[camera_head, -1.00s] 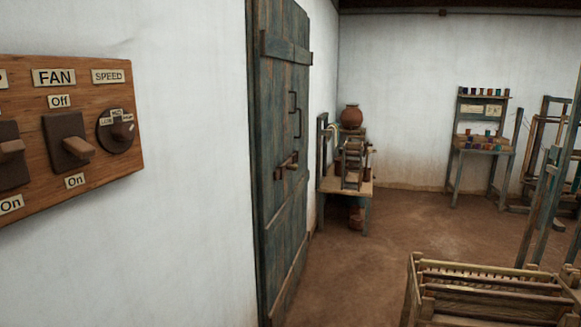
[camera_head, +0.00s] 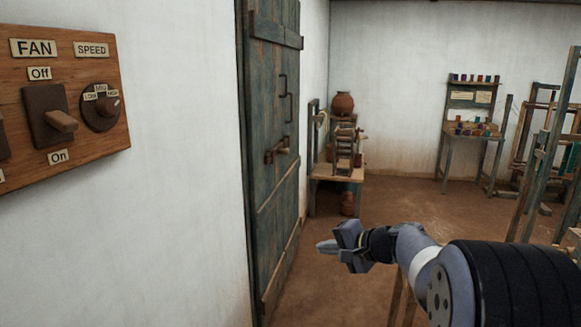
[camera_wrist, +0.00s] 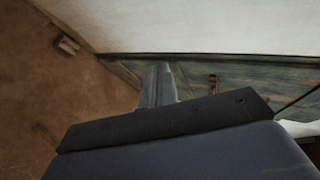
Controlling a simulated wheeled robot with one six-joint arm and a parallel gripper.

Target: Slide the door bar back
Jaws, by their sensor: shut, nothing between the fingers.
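The door (camera_head: 276,190) is weathered blue-green wood set in the white wall, and it looks closed. The door bar (camera_head: 282,151) is a short wooden bar with a peg, held in brackets at about mid-height. A dark pull handle (camera_head: 288,98) sits above it. My gripper (camera_head: 322,246) is in front of the door, lower than the bar and to its right, apart from it. Its fingers are shut and empty. In the wrist view the fingers (camera_wrist: 158,85) point toward the door planks (camera_wrist: 225,80), which lie sideways, with a small brown fitting (camera_wrist: 212,80) on them.
A switch board (camera_head: 65,95) with a fan switch and speed knob is on the wall at left. A small table (camera_head: 338,172) with a clay pot (camera_head: 343,103) stands beyond the door. A shelf stand (camera_head: 470,130) and loom frames are at right. Floor before the door is clear.

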